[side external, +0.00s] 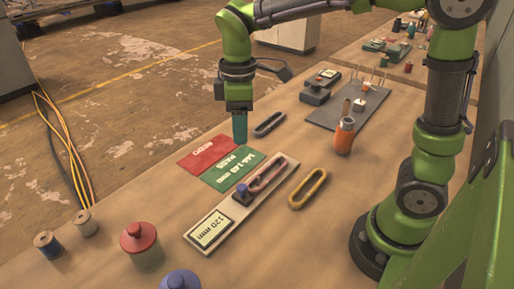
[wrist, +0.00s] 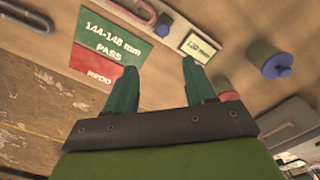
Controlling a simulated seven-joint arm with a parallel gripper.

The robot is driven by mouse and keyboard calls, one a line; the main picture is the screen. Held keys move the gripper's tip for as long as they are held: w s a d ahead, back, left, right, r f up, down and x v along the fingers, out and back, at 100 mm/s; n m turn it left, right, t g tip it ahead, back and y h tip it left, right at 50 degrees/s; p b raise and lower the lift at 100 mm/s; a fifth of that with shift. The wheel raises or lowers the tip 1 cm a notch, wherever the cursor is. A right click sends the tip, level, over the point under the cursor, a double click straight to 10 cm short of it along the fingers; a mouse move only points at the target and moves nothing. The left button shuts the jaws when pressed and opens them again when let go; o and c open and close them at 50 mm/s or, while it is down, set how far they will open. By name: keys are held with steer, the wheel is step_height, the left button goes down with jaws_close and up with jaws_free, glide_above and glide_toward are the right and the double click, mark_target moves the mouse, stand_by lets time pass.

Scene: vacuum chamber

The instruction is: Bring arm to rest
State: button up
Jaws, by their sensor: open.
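My green arm reaches over the table from the right. My gripper (side external: 240,128) points down with teal fingers, just beyond the green and red mats in the side view. In the wrist view my gripper (wrist: 157,80) has its two teal fingers well apart with nothing between them. A dark oval link (side external: 269,124) lies on the table just right of the fingers, apart from them.
A measuring board (side external: 215,232) reading 120 mm holds a red link (side external: 268,175). A grey pegged plate (side external: 345,108) lies behind.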

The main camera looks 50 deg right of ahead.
steer(key=s+d+r+m+t+y, duration=0.1)
steer(key=s+d+m+t, duration=0.1)
steer(key=s+m, duration=0.3)
steer(key=s+d+r+m+t+y, duration=0.1)
steer(key=s+d+m+t, duration=0.2)
steer(key=s+m+t, duration=0.2)
steer(key=shift+s+d+r+m, duration=0.15)
steer(key=shift+s+r+m, duration=0.2)
steer(key=shift+s+m, duration=0.65)
